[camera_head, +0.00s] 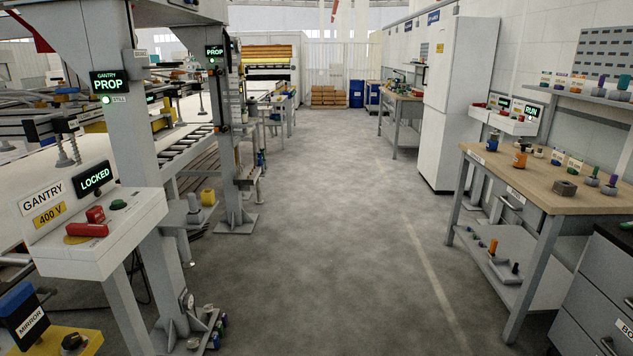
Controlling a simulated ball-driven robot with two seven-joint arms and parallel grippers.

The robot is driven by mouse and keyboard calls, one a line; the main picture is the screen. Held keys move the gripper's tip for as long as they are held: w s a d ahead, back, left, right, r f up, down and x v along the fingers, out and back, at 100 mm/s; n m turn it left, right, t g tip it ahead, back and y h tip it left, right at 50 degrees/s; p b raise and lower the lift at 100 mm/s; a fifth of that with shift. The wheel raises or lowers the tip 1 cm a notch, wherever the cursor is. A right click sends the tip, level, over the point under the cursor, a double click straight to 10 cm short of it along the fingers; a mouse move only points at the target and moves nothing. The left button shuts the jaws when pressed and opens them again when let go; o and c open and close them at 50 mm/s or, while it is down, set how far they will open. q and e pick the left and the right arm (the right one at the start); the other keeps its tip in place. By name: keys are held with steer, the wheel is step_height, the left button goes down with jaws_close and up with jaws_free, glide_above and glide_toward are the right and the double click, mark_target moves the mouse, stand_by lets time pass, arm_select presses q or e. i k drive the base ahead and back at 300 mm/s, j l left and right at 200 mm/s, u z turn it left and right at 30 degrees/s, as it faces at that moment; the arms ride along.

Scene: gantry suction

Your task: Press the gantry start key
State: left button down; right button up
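A sloped white control console (125,232) stands at the left on a grey post. It bears a GANTRY label (42,197) and a yellow 400 V label (49,216). Its display (95,179) reads LOCKED in green letters. A green round key (118,204) sits on the console's top, right of a small red block (95,214). A red handle (87,230) lies over a yellow disc in front of them. Which of these is the start key is not labelled. On the gantry column a display (109,82) reads GANTRY PROP, with a lit green lamp (106,99) marked STILL below. Neither gripper is in view.
A blue box marked MIRROR (22,312) stands on a yellow surface at the lower left. Small items lie by the gantry column's foot. A wooden-topped workbench (520,179) and a white cabinet (459,105) line the right. The grey floor (320,220) between is clear.

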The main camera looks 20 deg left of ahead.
mark_target(117, 203)
steer(key=i+j+u, duration=0.25)
steer(key=i+u, duration=0.2)
steer(key=i+j+u, duration=0.1)
steer(key=i+u, duration=0.4)
steer(key=i+l+u, duration=0.1)
steer(key=i+u, duration=0.35)
steer(key=i+l+u, duration=0.25)
steer(key=i+u, duration=0.2)
steer(key=i, duration=0.05)
